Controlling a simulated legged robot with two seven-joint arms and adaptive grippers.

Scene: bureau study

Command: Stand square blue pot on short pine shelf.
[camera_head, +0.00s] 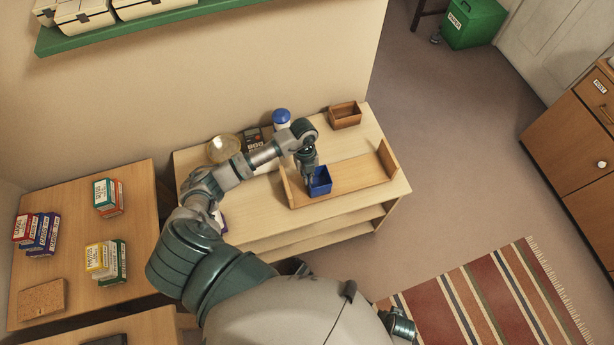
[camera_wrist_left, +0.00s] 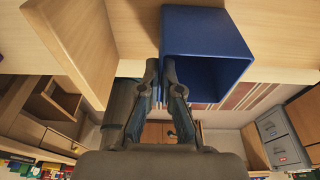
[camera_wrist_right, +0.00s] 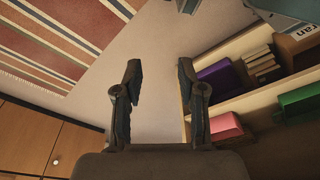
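My left gripper (camera_head: 309,184) is at the pot's left side. In the left wrist view, its fingers (camera_wrist_left: 162,85) are closed on the wall of the blue pot (camera_wrist_left: 207,38), one on each side. I cannot tell whether the pot's base touches the shelf board. My right gripper (camera_wrist_right: 158,80) is open and empty in the right wrist view, away from the shelf.
Behind the shelf stand a small brown box (camera_head: 345,115), a blue-topped jar (camera_head: 282,119) and a glass bowl (camera_head: 223,148). A desk with several small boxes (camera_head: 105,195) is at left. A striped rug (camera_head: 490,300) lies on the floor at right. The shelf's right half is clear.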

